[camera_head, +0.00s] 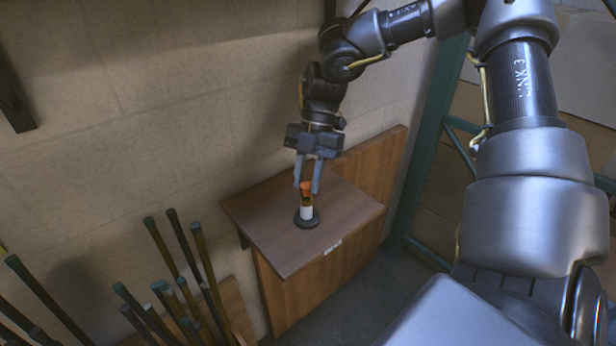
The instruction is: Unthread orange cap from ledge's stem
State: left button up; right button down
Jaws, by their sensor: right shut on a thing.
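The orange cap (306,187) sits at the top of a small upright stem (306,212), which has a white band and a dark round base. The stem stands on the brown wooden ledge (265,224). My right gripper (307,188) points down from above, with its two fingers on either side of the cap, shut on it. The fingers hide part of the cap's sides. Whether the cap has turned on the stem cannot be told. My left gripper is not in view.
Several dark rods with coloured ends (190,265) stand at the lower left, beside the ledge. A block wall (140,130) runs behind. A green metal frame (421,150) stands to the right. The ledge top around the stem is clear.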

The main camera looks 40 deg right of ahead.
jog(key=n+g+h, duration=0.1)
jog(key=n, duration=0.2)
jog(key=shift+w+r+n, duration=0.1)
jog(key=shift+w+n, duration=0.05)
jog(key=shift+n, duration=0.15)
jog(key=shift+a+r+n+p, duration=0.1)
jog(key=shift+n+p, duration=0.35)
jog(key=shift+n, duration=0.15)
jog(key=shift+n+g+h+p, duration=0.3)
jog(key=shift+n+g+p, duration=0.2)
jog(key=shift+n+p, duration=0.3)
